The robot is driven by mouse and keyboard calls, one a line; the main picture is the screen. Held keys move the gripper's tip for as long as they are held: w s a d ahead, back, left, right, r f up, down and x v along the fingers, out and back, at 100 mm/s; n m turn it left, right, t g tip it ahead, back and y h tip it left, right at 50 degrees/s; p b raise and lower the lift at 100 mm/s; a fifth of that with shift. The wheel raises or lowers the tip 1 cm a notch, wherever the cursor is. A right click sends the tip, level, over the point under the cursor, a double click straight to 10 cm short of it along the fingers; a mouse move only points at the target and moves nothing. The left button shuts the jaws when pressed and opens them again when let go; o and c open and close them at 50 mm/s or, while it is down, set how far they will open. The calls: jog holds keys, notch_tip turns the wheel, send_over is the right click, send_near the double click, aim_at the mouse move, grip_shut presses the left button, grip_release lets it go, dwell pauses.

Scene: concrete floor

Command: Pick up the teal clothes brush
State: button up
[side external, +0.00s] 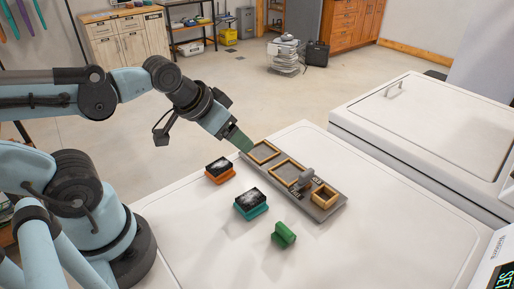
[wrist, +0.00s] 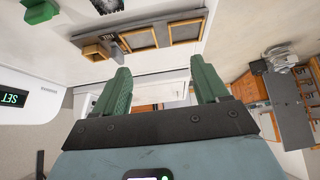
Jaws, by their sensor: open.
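The teal clothes brush (side external: 251,209) lies on the white top with its black, white-patterned face up, in the middle of the side view. A black patterned patch cut off at the top edge of the wrist view (wrist: 107,5) appears to be this brush. My gripper (side external: 241,143) is above the far left end of the grey tray, up and behind the brush, and apart from it. In the wrist view its two green fingers (wrist: 161,78) are spread with nothing between them.
An orange brush (side external: 220,175) lies behind the teal one. A green object (side external: 284,235) lies in front to the right. The grey tray (side external: 325,210) with wooden frames, a wooden box (side external: 324,195) and a grey handle-like piece lies behind. The white top's front is clear.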

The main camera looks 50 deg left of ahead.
jog(key=shift+d, duration=0.1)
jog(key=g, duration=0.7)
send_over(251, 197)
jog(key=shift+f, duration=6.2)
jog(key=c, duration=1.2)
